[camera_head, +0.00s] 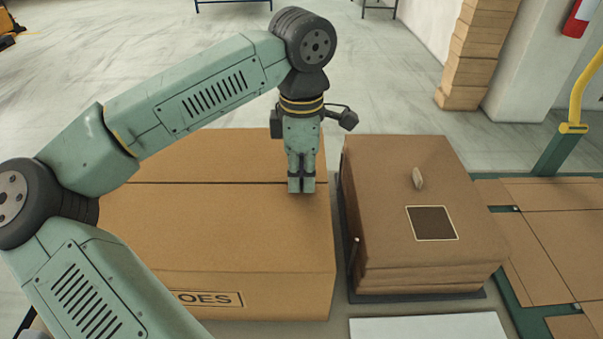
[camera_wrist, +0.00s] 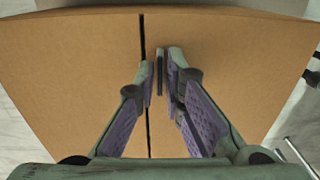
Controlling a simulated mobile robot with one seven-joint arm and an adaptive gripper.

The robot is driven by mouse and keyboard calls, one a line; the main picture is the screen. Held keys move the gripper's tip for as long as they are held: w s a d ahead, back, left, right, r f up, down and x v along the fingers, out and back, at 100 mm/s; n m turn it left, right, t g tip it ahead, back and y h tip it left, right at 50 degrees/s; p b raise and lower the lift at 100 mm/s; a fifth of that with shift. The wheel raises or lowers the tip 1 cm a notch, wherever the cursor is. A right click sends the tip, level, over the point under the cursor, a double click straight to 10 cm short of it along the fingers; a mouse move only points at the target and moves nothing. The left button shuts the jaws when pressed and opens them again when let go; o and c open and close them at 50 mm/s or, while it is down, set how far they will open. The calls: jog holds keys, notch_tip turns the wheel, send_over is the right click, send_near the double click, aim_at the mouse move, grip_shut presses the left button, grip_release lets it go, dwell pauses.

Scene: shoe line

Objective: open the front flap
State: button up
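A large brown cardboard box (camera_head: 230,235) stands below my arm, with part of a label ending in "OES" on its front side. Its top is closed and flat, with a dark seam dividing the rear flap (camera_head: 215,155) from the front flap (camera_head: 260,220). The seam also runs upright through the wrist view, with bare flap (camera_wrist: 75,75) beside it. My gripper (camera_head: 301,186) points down over the box top near the right end of the seam. Its fingers (camera_wrist: 159,78) are drawn together, with no flap visible between them. I cannot tell whether the tips touch the cardboard.
A brown lidded box (camera_head: 400,190) with a small knob and a dark square patch stands close on the right. A white sheet (camera_head: 430,327) lies in front of it. Flat cardboard pieces (camera_head: 555,235) lie farther right. A yellow rail (camera_head: 580,95) rises at the right edge.

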grip_shut()
dwell(0.3)
jog(key=shift+w, duration=0.1)
